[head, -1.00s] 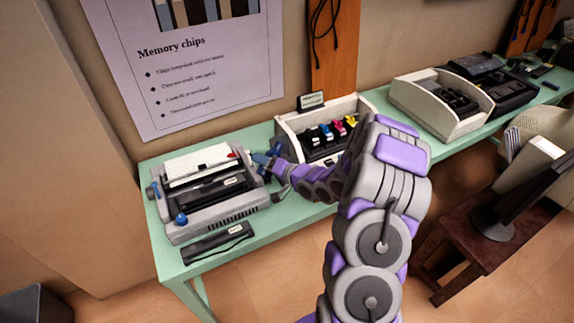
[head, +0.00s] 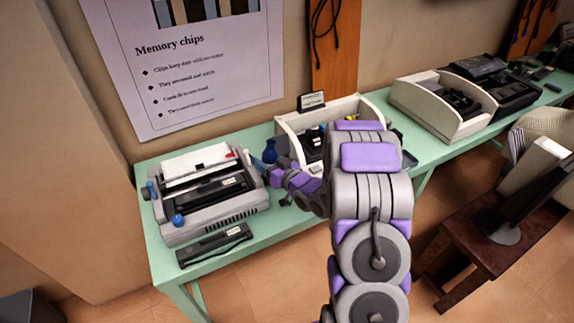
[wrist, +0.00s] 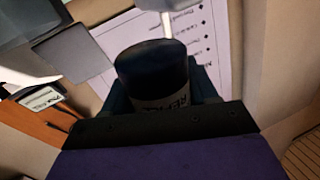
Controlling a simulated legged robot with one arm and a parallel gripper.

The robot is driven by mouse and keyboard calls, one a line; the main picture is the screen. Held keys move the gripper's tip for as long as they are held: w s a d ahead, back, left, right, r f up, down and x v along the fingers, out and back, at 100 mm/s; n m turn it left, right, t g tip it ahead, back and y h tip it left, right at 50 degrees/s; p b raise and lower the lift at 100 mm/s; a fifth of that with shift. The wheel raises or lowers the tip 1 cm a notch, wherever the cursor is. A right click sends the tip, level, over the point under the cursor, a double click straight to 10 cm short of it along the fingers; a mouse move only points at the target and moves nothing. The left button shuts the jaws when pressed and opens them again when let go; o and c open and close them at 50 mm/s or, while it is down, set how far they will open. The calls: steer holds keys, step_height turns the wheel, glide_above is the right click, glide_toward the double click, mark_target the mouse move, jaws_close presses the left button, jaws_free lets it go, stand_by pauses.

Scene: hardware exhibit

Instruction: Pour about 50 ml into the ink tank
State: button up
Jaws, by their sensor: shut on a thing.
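My gripper (head: 272,164) is shut on a dark blue bottle (head: 270,151), above the table between the printer and the white box. In the wrist view the dark bottle (wrist: 155,68) stands between the fingers (wrist: 160,95), with a pale label partly showing the letters "REF". The bottle looks roughly upright in the head view. I cannot pick out the ink tank with certainty.
A grey printer (head: 215,218) with blue knobs stands on the green table (head: 260,245), left of my gripper. A black cartridge (head: 214,244) lies in front of it. A small sign (head: 311,100) stands behind the white box. Another white tray (head: 430,120) stands farther right.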

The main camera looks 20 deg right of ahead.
steer(key=shift+a+r+n+t, duration=0.1)
steer(key=shift+r+n+t, duration=0.2)
steer(key=shift+r+n, duration=0.55)
steer(key=shift+f, duration=0.15)
stand_by(0.7)
